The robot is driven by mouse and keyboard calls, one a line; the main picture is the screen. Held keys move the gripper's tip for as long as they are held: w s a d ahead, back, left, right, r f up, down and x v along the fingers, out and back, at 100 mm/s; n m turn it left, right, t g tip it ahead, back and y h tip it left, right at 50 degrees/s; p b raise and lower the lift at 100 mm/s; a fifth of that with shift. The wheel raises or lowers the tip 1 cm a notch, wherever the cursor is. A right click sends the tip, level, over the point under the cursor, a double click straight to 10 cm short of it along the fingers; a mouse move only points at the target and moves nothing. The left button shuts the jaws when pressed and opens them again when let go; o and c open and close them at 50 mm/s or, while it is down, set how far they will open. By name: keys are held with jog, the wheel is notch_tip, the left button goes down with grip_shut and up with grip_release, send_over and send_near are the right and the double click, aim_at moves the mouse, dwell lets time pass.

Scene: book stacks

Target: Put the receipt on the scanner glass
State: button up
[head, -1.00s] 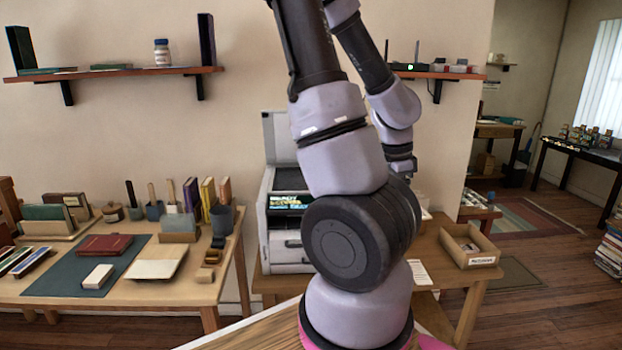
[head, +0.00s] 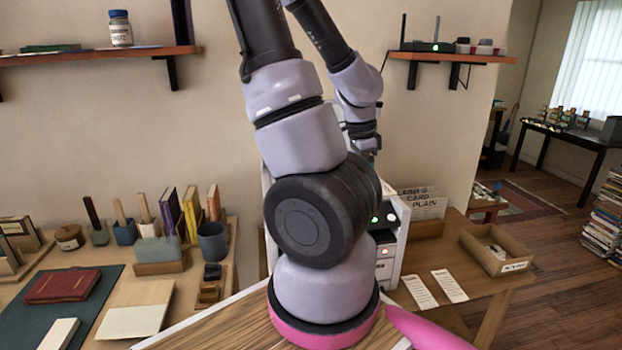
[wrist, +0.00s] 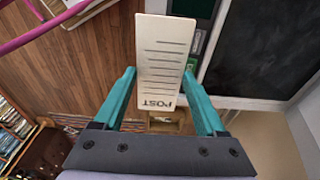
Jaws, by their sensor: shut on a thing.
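In the wrist view my gripper (wrist: 159,74) is shut on a pale slip (wrist: 164,45) printed with dark lines and the word POST. The teal fingers stand at its two side edges and it juts out beyond them. To its right is a large dark panel (wrist: 265,45) in a pale frame; I cannot tell whether it is the scanner glass. In the head view a white machine (head: 385,268) with small lights stands behind my arm, mostly hidden. My gripper is hidden there too. Two printed white slips (head: 420,292) (head: 450,286) lie on the table right of it.
The right table (head: 480,290) also holds a cardboard tray (head: 500,264) and a card holder (head: 422,215). The left desk has a red book (head: 62,286), a cream pad (head: 135,320) and several upright tools and books. A shelf (head: 450,57) hangs above.

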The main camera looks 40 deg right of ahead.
jog(key=w+d, duration=0.3)
jog(key=w, duration=0.3)
jog(key=w+d+f, duration=0.1)
jog(key=w+d, duration=0.2)
jog(key=w, duration=0.3)
jog(key=w+d+f, duration=0.1)
jog(key=w+d, duration=0.2)
jog(key=w, duration=0.3)
jog(key=shift+w+d+f, duration=0.1)
jog(key=shift+d+f, duration=0.1)
jog(key=shift+d, duration=0.05)
notch_tip(320, 180, down, 4)
jog(key=shift+r, duration=0.1)
jog(key=shift+w+d+f, duration=0.1)
jog(key=shift+w+f, duration=0.1)
jog(key=shift+f, duration=0.2)
jog(key=shift+f, duration=0.15)
jog(key=o, duration=1.4)
